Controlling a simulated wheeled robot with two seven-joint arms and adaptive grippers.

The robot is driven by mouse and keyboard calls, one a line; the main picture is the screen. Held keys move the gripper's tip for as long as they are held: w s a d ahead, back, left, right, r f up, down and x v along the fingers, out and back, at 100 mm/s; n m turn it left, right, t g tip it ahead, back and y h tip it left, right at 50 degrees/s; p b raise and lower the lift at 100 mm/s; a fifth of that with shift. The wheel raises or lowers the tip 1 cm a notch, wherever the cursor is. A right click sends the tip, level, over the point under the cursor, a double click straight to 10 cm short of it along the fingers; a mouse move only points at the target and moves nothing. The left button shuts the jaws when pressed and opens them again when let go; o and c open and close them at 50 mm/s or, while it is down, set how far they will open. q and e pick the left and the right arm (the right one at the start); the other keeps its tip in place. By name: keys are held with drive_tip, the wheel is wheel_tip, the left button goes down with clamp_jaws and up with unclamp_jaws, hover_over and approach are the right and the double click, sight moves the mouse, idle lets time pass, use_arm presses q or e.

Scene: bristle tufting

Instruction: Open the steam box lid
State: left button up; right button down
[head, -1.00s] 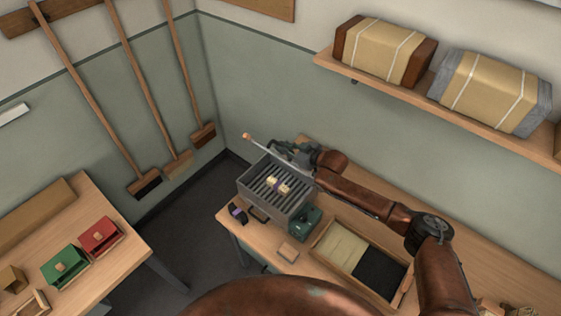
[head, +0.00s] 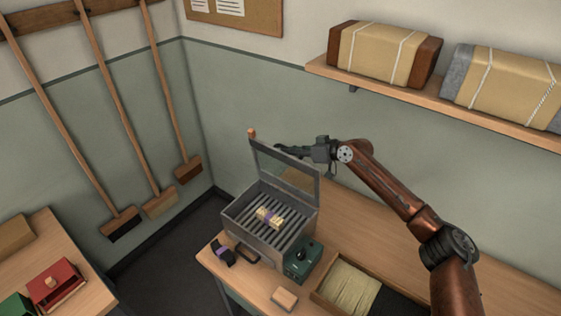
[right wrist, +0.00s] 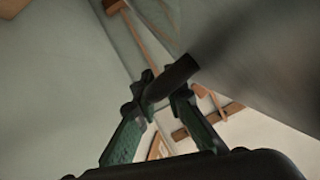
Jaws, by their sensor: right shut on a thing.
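The steam box (head: 243,217) is a grey metal box with a slatted grate on the wooden bench. Its grey lid (head: 288,176) stands steeply raised along the back side, with an orange-brown knob (head: 252,133) at its upper left corner. My right gripper (head: 283,149) is at the lid's top edge, reaching in from the right. In the right wrist view its green fingers (right wrist: 165,88) are closed around a dark bar (right wrist: 172,78), which looks like the lid's handle. The exact contact is small and partly hidden in the head view. My left gripper is out of view.
A banded pale bundle (head: 270,217) lies on the grate. A green control box (head: 303,262) is at the front right, with a small wooden block (head: 284,299) and a divided tray (head: 318,297) nearby. A shelf (head: 430,105) with wrapped bales runs above on the right.

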drive_tip(key=shift+w+d+r+b, duration=0.25)
drive_tip(key=shift+w+d+b, duration=0.1)
drive_tip(key=shift+w+b, duration=0.25)
drive_tip(key=c, duration=2.2)
unclamp_jaws()
drive_tip(key=shift+c, duration=0.2)
drive_tip(key=shift+f, duration=0.1)
